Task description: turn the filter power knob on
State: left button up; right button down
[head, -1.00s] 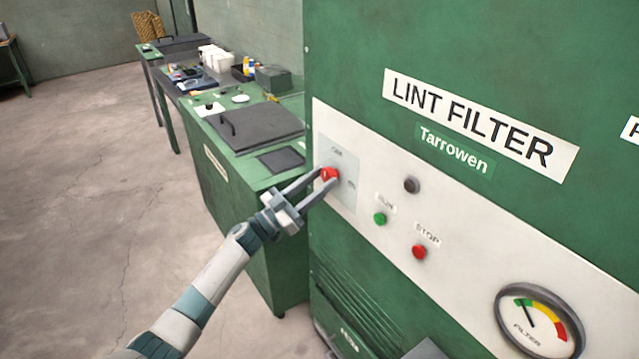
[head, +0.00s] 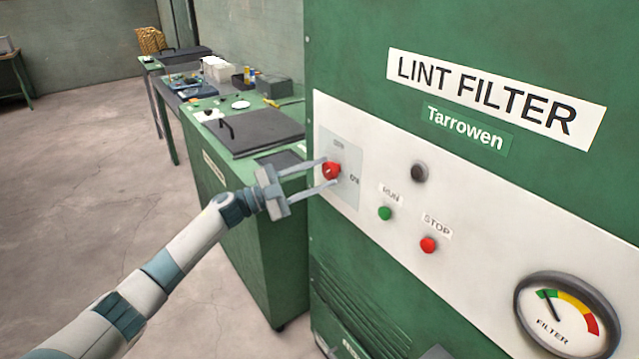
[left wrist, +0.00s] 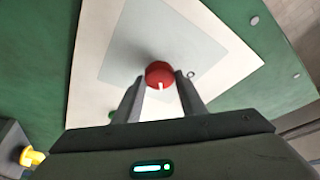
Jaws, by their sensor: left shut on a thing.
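The red filter power knob (head: 331,171) sits on a light grey plate (head: 348,192) at the left end of the lint filter's white panel. One label is above the knob and another, seemingly ON, is to its right. My left gripper (head: 329,172) has one finger on either side of the knob and is shut on it. In the left wrist view the knob (left wrist: 159,72) lies between the fingertips (left wrist: 160,77), its white mark pointing toward the bottom of the picture. My right gripper is not in view.
On the same panel are a dark grey button (head: 419,172), a green RUN button (head: 385,213), a red STOP button (head: 428,245) and a gauge (head: 566,313). A green bench (head: 262,225) stands left of the cabinet. The floor at left is clear.

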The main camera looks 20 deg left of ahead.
pick_arm(q)
jog(key=m+g+b, duration=0.1)
jog(key=m+g, duration=0.1)
jog(key=m, duration=0.3)
jog(key=shift+m+y+b, duration=0.3)
jog(key=shift+m, duration=0.3)
jog(key=shift+r+m+g, duration=0.15)
jog(key=shift+m+g, duration=0.25)
jog(key=shift+m, duration=0.2)
jog(key=shift+m+y, duration=0.4)
jog(key=shift+m, duration=0.2)
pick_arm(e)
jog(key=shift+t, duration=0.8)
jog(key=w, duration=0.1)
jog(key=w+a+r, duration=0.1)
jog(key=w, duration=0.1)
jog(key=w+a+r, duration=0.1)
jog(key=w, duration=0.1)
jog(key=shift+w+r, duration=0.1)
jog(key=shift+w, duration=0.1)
pick_arm(q)
jog(key=o, duration=1)
jog(key=shift+a, duration=0.15)
